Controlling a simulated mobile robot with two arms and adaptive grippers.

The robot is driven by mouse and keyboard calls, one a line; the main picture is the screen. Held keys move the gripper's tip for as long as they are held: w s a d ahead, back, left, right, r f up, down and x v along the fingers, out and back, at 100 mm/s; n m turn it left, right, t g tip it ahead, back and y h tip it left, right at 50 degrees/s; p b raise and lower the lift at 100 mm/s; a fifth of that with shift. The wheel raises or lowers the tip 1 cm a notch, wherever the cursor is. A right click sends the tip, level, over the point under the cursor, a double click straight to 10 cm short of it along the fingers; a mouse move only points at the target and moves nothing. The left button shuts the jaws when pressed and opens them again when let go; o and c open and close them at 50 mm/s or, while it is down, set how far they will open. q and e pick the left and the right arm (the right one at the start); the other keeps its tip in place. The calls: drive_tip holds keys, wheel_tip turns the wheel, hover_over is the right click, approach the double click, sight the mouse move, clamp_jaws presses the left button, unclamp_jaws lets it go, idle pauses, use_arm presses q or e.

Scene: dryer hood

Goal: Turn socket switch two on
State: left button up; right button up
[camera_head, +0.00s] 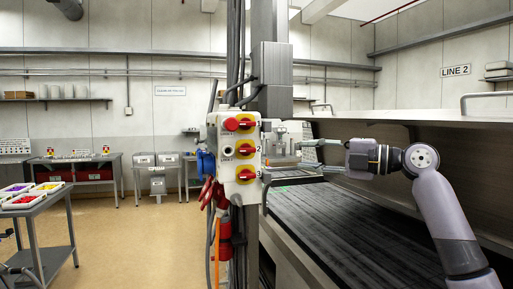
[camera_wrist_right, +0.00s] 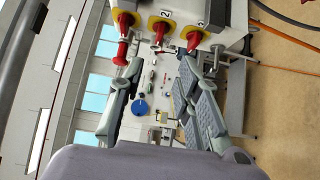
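A pale switch box (camera_head: 223,160) is fixed on a post and carries a column of red rotary switches on yellow plates. Socket switch two (camera_head: 245,150) is the middle one; it also shows in the right wrist view (camera_wrist_right: 160,28), beside the label 2. Switch three (camera_head: 246,175) is below it and the top switch (camera_head: 247,124) above. My right gripper (camera_head: 301,154) is right of the box, about level with switch two. Its fingers are apart and empty, and its open gap (camera_wrist_right: 160,62) shows below switch two in the wrist view. My left gripper is out of view.
Red plugs (camera_head: 224,228), a blue socket (camera_head: 206,163) and hanging cables crowd the box's left and underside. A dark conveyor bed (camera_head: 335,225) under a hood lies at right. A grey cart (camera_head: 40,215) stands at far left; the floor between is clear.

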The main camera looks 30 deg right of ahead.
sight(252, 151)
drive_tip(key=p+x, duration=0.3)
drive_tip(key=x, duration=0.3)
drive_tip(key=p+x, duration=0.3)
drive_tip(key=x, duration=0.4)
drive_tip(key=shift+w+a+r+p, duration=0.1)
drive_tip(key=shift+w+r+p, duration=0.1)
drive_tip(key=shift+p, duration=0.1)
drive_tip(key=shift+w+a+f, duration=0.15)
drive_tip(key=shift+w+a, duration=0.15)
drive_tip(key=shift+w, duration=0.1)
drive_tip(key=shift+c, duration=0.5)
clamp_jaws()
